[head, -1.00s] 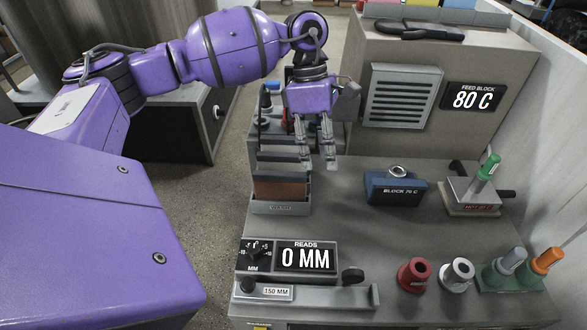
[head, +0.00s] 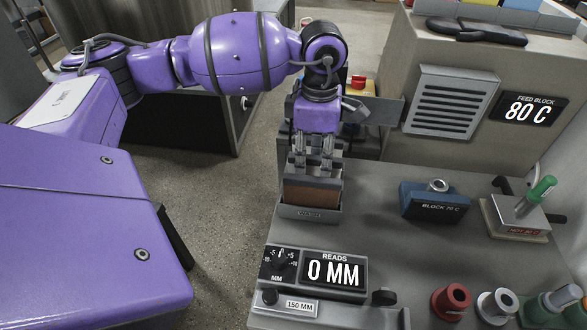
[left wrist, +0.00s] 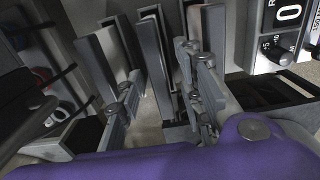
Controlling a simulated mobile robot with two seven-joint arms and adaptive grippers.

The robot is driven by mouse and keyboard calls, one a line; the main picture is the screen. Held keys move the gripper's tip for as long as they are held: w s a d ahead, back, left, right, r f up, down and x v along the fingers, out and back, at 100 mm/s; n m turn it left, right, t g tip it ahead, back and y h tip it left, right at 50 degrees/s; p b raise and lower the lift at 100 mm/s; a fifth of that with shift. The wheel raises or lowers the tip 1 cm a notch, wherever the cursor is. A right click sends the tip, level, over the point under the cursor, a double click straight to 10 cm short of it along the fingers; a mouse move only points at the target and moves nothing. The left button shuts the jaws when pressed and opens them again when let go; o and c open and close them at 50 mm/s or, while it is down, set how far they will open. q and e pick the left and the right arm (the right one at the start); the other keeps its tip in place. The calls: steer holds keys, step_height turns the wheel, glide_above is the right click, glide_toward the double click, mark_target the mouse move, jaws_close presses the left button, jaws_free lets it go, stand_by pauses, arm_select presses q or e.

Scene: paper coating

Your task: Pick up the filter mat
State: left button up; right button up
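A grey rack (head: 310,213) on the left part of the bench holds several upright flat pieces, with a brown panel (head: 312,193) at its front. I cannot tell for sure which piece is the filter mat. My left gripper (head: 314,158) points down into the rack behind the brown panel. In the left wrist view, its two fingers (left wrist: 160,95) stand apart, with an upright grey slab (left wrist: 155,65) between them. The gripper looks open, and no firm contact with the slab shows. My right gripper is not in view.
The gauge reading 0 MM (head: 333,272) stands in front of the rack. A blue block (head: 433,203), a hot tool stand (head: 518,222) and red (head: 452,301) and white (head: 497,305) collars are to the right. The feed block (head: 450,75) rises behind. Mid-bench is clear.

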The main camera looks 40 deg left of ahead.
arm_select(q)
step_height(320, 180, down, 5)
steer(key=shift+w+d+f+p, duration=0.1)
steer(key=shift+w+f+p, duration=0.1)
steer(key=shift+p, duration=0.2)
steer(key=shift+s, duration=0.1)
jaws_close()
